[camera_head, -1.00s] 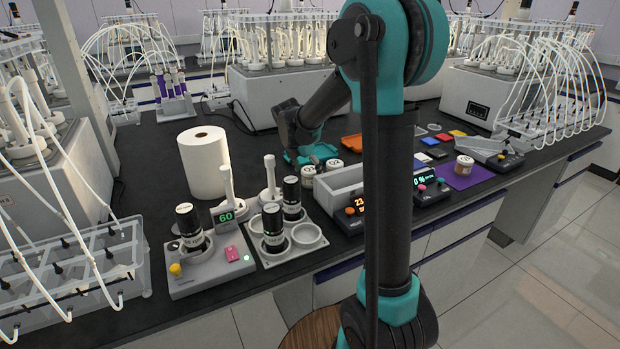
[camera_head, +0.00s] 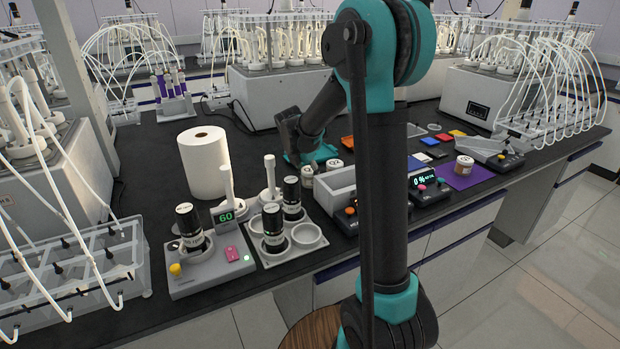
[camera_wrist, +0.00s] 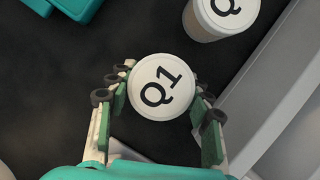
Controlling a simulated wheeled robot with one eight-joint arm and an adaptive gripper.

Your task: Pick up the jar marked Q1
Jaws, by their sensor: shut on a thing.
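The jar marked Q1 (camera_wrist: 162,87) has a round white lid with black lettering and shows in the middle of the wrist view. My gripper (camera_wrist: 158,100) is shut on it, with green pads on both sides of the jar. In the head view my gripper (camera_head: 318,156) is low over the bench, beside two small white-lidded jars (camera_head: 307,173). I cannot tell whether Q1 is clear of the bench.
A grey tray (camera_wrist: 284,85) lies close on the right in the wrist view. A paper roll (camera_head: 203,163), a stirrer device (camera_head: 210,268) and a holder with black-capped bottles (camera_head: 290,252) stand left of it.

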